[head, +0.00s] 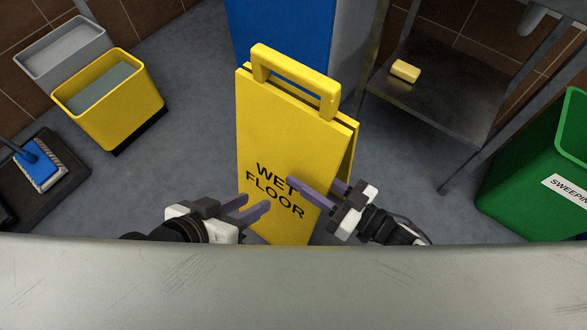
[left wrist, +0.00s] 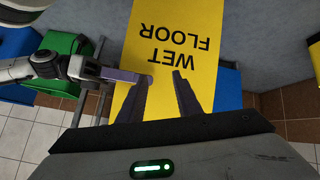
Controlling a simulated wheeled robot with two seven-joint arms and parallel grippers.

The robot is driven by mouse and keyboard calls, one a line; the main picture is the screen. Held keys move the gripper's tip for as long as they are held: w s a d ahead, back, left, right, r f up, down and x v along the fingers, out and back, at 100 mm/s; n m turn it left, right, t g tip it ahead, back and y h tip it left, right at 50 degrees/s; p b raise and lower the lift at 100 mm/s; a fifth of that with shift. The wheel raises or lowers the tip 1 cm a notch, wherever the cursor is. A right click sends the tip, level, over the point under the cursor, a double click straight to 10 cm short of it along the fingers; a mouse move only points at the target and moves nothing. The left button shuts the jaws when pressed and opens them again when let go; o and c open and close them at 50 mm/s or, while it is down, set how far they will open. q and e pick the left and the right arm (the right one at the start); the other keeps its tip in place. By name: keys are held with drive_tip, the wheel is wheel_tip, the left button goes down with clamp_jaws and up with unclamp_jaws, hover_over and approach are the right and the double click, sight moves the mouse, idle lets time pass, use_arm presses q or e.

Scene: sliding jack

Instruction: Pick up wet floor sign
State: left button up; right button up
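The yellow wet floor sign (head: 287,160) stands upright on the floor in the middle of the head view, with a handle (head: 295,80) at its top. Its lettered face also shows in the left wrist view (left wrist: 185,25), upside down. My left gripper (head: 255,205) is open and empty in front of the sign's lower left part. My right gripper (head: 315,187) has its fingers apart at the sign's lower right edge, one finger across the front face and the other by the side. Whether either finger touches the sign is unclear.
A yellow mop bucket (head: 112,115) and a grey bucket (head: 65,50) stand at the left, near a blue mop (head: 38,165). A steel shelf (head: 440,100) holds a yellow sponge-like block (head: 405,71). A green bin (head: 530,190) stands right. A pale surface edge (head: 290,285) crosses the front.

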sight(293, 168)
drive_tip(key=x, duration=0.2)
drive_tip(key=b+x, duration=0.1)
drive_tip(key=x, duration=0.1)
drive_tip(key=shift+f, duration=0.2)
drive_tip(key=shift+d, duration=0.1)
clamp_jaws()
idle(0.9)
drive_tip(key=shift+r, duration=0.25)
